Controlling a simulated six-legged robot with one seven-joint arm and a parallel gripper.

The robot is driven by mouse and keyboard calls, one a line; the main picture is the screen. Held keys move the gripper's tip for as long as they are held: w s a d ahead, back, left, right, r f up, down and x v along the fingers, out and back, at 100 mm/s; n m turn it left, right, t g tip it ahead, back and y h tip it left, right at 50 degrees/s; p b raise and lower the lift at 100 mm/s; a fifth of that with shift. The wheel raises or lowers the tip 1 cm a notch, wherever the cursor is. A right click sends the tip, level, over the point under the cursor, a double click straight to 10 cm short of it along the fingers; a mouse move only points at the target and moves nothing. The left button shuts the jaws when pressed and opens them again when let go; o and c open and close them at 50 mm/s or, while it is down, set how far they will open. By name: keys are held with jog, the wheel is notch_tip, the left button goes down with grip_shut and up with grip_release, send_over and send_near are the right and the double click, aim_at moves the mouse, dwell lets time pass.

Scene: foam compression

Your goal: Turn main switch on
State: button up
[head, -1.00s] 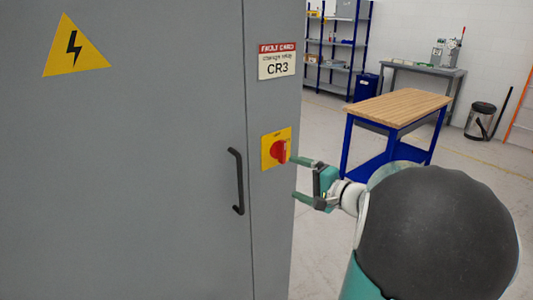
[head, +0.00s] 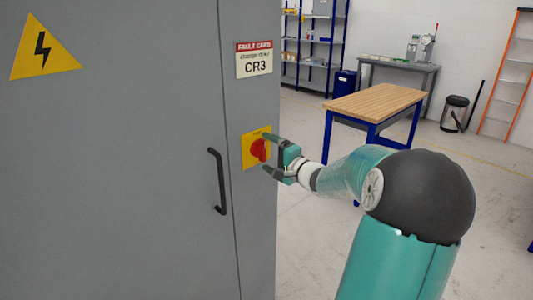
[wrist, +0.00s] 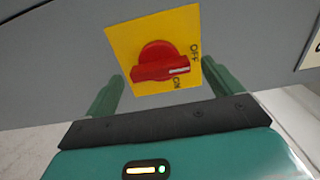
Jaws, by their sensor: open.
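The main switch is a red rotary knob (head: 259,150) on a yellow plate (head: 248,155), on the grey cabinet's right-hand strip. In the wrist view the red knob (wrist: 160,62) has a raised bar with a white mark at one end. In the wrist view the fingers (wrist: 165,90) stand on either side of the knob. I cannot tell whether they touch it.
The grey cabinet (head: 120,180) has a black handle (head: 217,182) left of the switch. A fault card (head: 254,60) reading CR3 is above it. A wooden-topped blue workbench (head: 375,102) stands behind. The floor to the right is mostly clear.

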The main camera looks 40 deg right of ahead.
jog(key=shift+w, duration=0.75)
jog(key=c, duration=1)
